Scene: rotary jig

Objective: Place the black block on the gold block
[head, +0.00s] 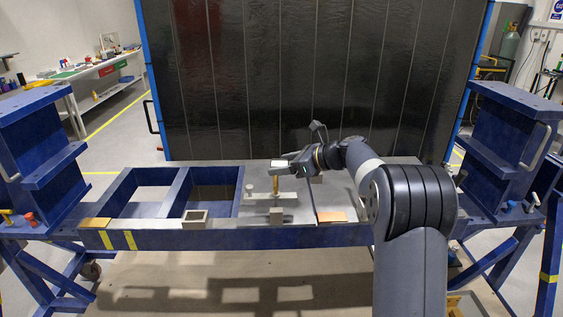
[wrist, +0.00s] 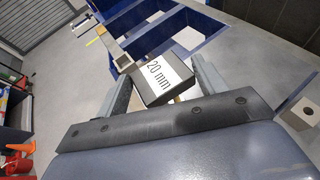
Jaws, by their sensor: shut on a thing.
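My gripper (head: 284,164) is shut on a black block (wrist: 153,90) with a white face marked "20 mm". The block's pale face (head: 281,163) also shows in the head view, above the steel clamp on the bench. In the wrist view it sits between both fingers, slightly tilted. Two flat gold-tan pieces lie on the bench's front beam, one at the left (head: 96,222) and one right of centre (head: 331,216). I cannot tell which is the gold block. In the wrist view a small tan patch shows just behind the held block, mostly hidden.
A steel clamp (head: 262,199) with a brass-coloured post stands below my gripper. A hollow square block (head: 194,217) and a grey block (head: 276,214) are on the front beam. The blue frame (head: 172,180) has open bays at left. A dark panel (head: 310,70) rises behind.

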